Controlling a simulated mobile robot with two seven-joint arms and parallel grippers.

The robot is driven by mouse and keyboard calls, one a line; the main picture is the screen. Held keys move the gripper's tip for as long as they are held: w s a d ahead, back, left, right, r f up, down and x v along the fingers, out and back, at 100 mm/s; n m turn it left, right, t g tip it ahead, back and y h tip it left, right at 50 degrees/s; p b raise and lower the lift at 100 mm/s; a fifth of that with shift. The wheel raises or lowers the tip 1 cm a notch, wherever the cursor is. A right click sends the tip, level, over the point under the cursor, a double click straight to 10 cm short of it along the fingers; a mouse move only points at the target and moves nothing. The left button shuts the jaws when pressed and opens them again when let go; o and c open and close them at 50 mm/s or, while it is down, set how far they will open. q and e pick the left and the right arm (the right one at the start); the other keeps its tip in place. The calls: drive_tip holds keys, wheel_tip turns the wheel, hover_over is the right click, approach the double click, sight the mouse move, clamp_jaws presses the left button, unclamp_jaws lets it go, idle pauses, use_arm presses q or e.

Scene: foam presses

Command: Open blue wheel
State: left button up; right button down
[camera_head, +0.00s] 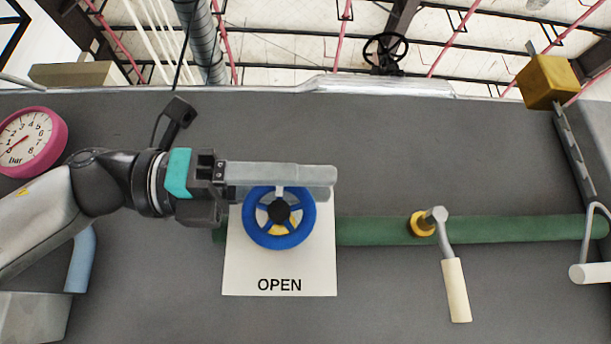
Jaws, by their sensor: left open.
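The blue wheel (306,226) is a small round handwheel with a dark hub. It is mounted in front of a white plate (245,275) marked "OPEN". My left gripper (332,180) comes in from the left, its long grey fingers pointing right. The fingers lie across the top of the wheel and hide its upper rim in this view. Whether they touch the wheel cannot be told. No thing shows held between the fingers. My right gripper is not in view.
A green pipe (375,230) runs right from behind the plate. A crank with a cream handle (456,290) sits on it, and another white handle (590,273) is at the right edge. A pink gauge (60,150) is at left.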

use_arm(q)
drive_tip(key=shift+d, duration=0.1)
drive_tip(key=shift+c, duration=0.3)
clamp_jaws()
